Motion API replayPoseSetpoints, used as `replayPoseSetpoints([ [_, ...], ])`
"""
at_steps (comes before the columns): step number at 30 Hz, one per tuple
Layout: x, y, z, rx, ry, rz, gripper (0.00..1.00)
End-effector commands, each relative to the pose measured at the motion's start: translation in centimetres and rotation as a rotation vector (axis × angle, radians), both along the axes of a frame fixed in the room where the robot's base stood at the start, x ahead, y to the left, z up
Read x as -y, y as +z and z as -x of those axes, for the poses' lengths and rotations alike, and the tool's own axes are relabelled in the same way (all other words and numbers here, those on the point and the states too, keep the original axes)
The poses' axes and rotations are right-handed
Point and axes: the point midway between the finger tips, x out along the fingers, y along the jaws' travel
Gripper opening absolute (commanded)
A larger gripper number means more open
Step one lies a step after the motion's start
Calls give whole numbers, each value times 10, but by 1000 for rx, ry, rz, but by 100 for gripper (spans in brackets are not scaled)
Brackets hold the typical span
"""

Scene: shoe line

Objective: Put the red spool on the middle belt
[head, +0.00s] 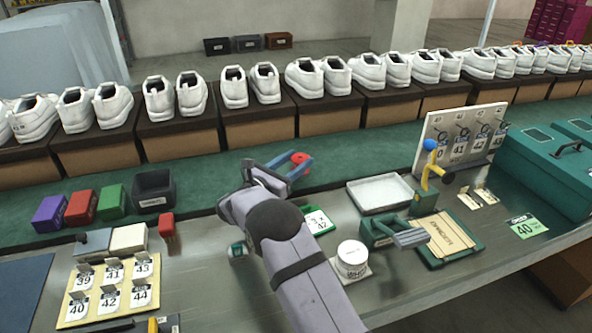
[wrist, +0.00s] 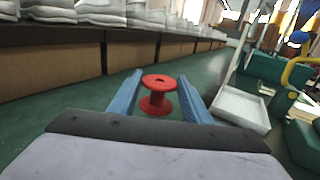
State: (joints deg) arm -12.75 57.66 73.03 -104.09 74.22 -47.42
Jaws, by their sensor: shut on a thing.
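The red spool (head: 299,160) shows at the tip of my arm in the head view, over the green belt (head: 225,170). In the wrist view the red spool (wrist: 158,95) stands upright between the two blue fingers of my gripper (wrist: 160,98). My gripper (head: 290,168) is shut on the spool. The green belt (wrist: 75,112) lies behind and below it. I cannot tell whether the spool touches the belt or hangs just above it.
White shoes on brown boxes (head: 180,138) line the far side of the belt. A white tray (head: 380,193), a tag board (head: 460,140) and a teal case (head: 550,175) are at right. The belt beside the spool is clear.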

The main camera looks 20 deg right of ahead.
Motion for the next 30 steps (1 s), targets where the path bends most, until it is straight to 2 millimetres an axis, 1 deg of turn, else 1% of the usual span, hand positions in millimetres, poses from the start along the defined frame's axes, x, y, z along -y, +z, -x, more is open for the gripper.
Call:
replayPoseSetpoints([
  [5,0,-2,0,1,0,0,22],
  [7,0,-6,0,1,0,0,22],
  [13,0,-29,0,-1,0,1,22],
  [16,0,-37,0,1,0,-1,22],
  [28,0,-42,0,2,0,-1,22],
  [29,0,-41,0,2,0,-1,48],
  [30,0,-41,0,2,0,-1,58],
])
